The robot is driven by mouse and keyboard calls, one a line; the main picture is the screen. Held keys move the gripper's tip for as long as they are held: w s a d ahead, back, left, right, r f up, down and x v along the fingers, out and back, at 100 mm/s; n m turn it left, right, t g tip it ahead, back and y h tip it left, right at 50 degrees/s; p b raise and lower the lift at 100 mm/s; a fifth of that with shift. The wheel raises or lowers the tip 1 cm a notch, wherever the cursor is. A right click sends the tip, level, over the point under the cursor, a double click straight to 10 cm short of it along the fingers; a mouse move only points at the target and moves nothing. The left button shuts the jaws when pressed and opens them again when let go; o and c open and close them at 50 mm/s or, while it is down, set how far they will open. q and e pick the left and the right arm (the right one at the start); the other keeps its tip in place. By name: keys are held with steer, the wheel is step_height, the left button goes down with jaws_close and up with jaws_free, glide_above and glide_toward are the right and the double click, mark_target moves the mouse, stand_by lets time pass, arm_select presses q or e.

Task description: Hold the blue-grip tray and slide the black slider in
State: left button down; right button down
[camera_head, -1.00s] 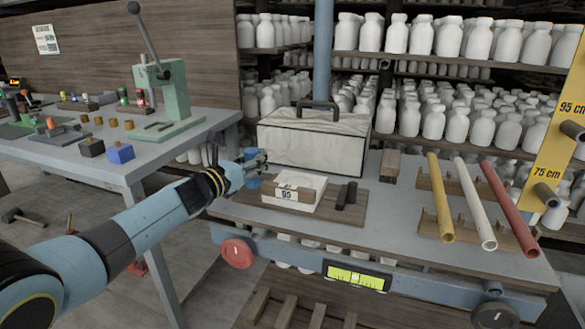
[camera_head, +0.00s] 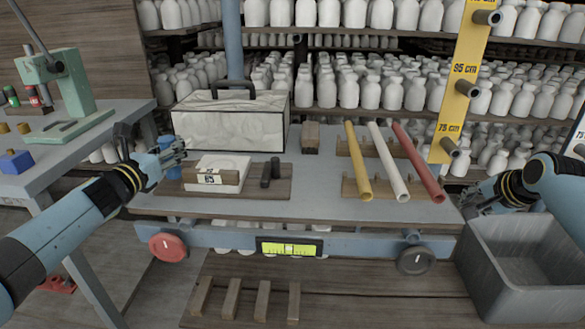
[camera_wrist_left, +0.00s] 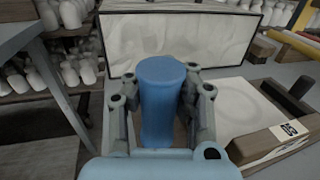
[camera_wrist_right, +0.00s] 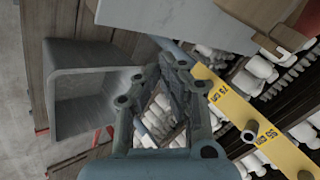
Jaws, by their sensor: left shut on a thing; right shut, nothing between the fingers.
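The white tray (camera_head: 218,172) with a numbered label sits on a brown board (camera_head: 235,194) on the grey bench. Its blue grip (camera_head: 168,168) is at its left side and fills the middle of the left wrist view (camera_wrist_left: 160,95). My left gripper (camera_head: 178,150) is shut on the blue grip, one finger on each side. The black slider (camera_head: 271,170) lies on the board just right of the tray, apart from it. My right gripper (camera_head: 478,205) is shut and empty, beyond the bench's right end; it also shows in the right wrist view (camera_wrist_right: 175,62).
A pale box (camera_head: 228,125) with a handle stands behind the tray. Yellow, white and red tubes (camera_head: 385,165) lie on wooden racks to the right. A yellow height post (camera_head: 460,80) and a grey bin (camera_head: 525,265) are near my right arm. Bare bench lies between slider and racks.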

arm_select(q)
steer(key=shift+s+f, duration=0.1)
steer(key=shift+f, duration=0.1)
arm_select(e)
steer(key=w+a+r+m+t+y, duration=0.1)
steer(key=w+a+r+m, duration=0.15)
steer(key=r, duration=0.45)
steer(key=w+a+r+m+t+y, duration=0.15)
steer(key=w+a+r, duration=0.25)
steer(key=r, duration=0.4)
steer(key=m+g+y, duration=0.5)
steer(key=m+g, duration=0.2)
glide_toward(278, 178)
steer(key=f, duration=0.3)
steer(key=shift+d+f, duration=0.15)
steer(key=shift+d, duration=0.15)
steer(key=shift+w+a, duration=0.25)
steer(key=shift+a, duration=0.3)
steer(key=shift+w+a, duration=0.25)
steer(key=shift+a, duration=0.3)
arm_select(q)
steer(key=shift+f, duration=0.1)
arm_select(e)
steer(key=shift+w+a, duration=0.3)
steer(key=shift+a, duration=0.4)
